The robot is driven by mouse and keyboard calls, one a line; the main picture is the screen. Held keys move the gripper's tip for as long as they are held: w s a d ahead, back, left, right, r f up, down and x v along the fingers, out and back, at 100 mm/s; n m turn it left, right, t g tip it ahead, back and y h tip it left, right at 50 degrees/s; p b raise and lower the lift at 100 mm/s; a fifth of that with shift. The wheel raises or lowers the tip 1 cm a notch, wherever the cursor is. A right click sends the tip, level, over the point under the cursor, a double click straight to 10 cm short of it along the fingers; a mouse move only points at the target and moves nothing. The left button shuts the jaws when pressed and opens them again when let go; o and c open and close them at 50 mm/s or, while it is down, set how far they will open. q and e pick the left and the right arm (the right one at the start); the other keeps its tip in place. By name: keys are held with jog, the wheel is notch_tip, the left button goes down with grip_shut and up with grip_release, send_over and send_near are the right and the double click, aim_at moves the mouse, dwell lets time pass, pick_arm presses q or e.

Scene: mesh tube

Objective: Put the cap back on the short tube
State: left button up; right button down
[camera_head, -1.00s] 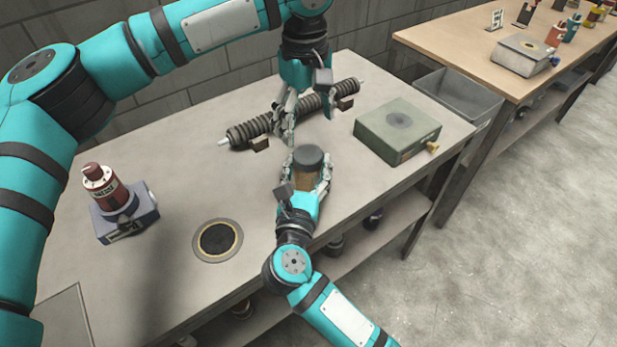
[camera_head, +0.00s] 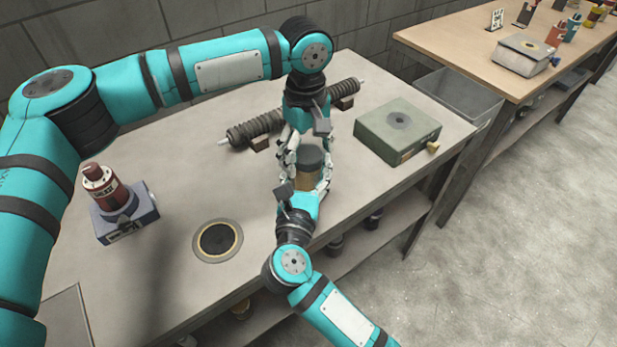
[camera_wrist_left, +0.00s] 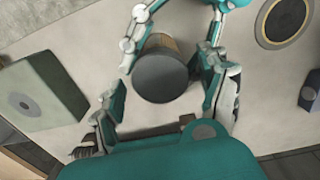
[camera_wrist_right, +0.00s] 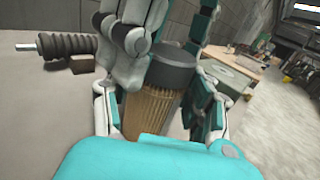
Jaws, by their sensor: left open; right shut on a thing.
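The short tube (camera_head: 306,180) is a brassy mesh cylinder standing upright in my right gripper (camera_head: 309,176), which is shut on it. The mesh shows clearly in the right wrist view (camera_wrist_right: 150,110). A dark grey cap (camera_head: 309,157) sits on its top end; whether it is fully seated I cannot tell. My left gripper (camera_head: 306,150) is open and comes down from above, its fingers on both sides of the cap. In the left wrist view the cap (camera_wrist_left: 160,77) lies between the spread fingers, with a gap on each side.
A dark ribbed rod (camera_head: 255,128) lies on supports behind. A green box (camera_head: 398,130) stands to the right. A dark round ring plate (camera_head: 218,240) lies front left. A red bottle (camera_head: 105,190) stands on a blue-grey block (camera_head: 128,225). The bench between is clear.

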pick_arm(q)
jog(key=c, duration=1.1)
jog(key=o, duration=1.1)
jog(key=shift+o, duration=0.2)
jog(key=shift+r, duration=2.3)
jog(key=o, duration=0.4)
